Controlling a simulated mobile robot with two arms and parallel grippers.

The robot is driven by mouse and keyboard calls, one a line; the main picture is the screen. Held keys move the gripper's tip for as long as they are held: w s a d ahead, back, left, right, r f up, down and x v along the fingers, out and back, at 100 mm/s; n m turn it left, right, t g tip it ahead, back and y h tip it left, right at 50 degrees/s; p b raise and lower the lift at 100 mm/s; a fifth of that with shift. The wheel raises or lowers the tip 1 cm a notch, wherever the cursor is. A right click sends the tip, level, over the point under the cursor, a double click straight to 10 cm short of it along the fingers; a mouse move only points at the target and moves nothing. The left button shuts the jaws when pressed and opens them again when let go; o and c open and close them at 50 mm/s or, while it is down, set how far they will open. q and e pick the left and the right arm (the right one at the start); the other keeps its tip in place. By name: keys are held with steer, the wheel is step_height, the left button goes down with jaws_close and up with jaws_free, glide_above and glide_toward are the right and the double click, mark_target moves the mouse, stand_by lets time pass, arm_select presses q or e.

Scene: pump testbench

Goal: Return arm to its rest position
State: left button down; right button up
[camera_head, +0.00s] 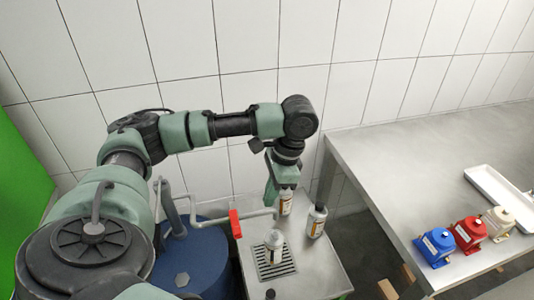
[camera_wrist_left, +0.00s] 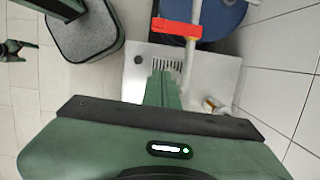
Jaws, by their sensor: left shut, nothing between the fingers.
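My left arm reaches over from the left in the head view and bends down at the wrist.
The metal stand (camera_head: 315,275) also bears a labelled bottle (camera_head: 317,222) and another bottle (camera_head: 274,246) on a drain grate. A red valve handle (camera_head: 235,223) and blue barrel (camera_head: 197,268) are beside it. Blue (camera_head: 436,247), red (camera_head: 468,234) and beige pumps (camera_head: 498,222) stand on the right table.

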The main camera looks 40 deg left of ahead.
arm_select(q)
steer(key=s+d+f+t+h, duration=0.2)
steer(key=s+d+f, duration=0.3)
steer(key=d, duration=0.6)
steer(key=s+d+f+t+h, duration=0.25)
steer(key=d+f, duration=0.45)
steer(key=d, duration=0.4)
steer(key=s+a+f+n+t+y, duration=0.25)
steer(key=s+a+n, duration=0.25)
steer(key=s+a, duration=0.35)
step_height(320, 180, down, 27)
steer(key=g+b, duration=0.2)
steer(key=b, duration=0.1)
steer(key=s+a+f+g+b, duration=0.1)
steer(key=s+a+f+b, duration=0.2)
steer(key=s+f, duration=1.4)
step_height(320, 180, down, 4)
steer(key=shift+s+f+m+g, duration=0.15)
steer(key=shift+s+m+g, duration=0.1)
steer(key=shift+m+g, duration=0.05)
arm_select(e)
step_height(320, 180, down, 6)
steer(key=shift+f, duration=0.15)
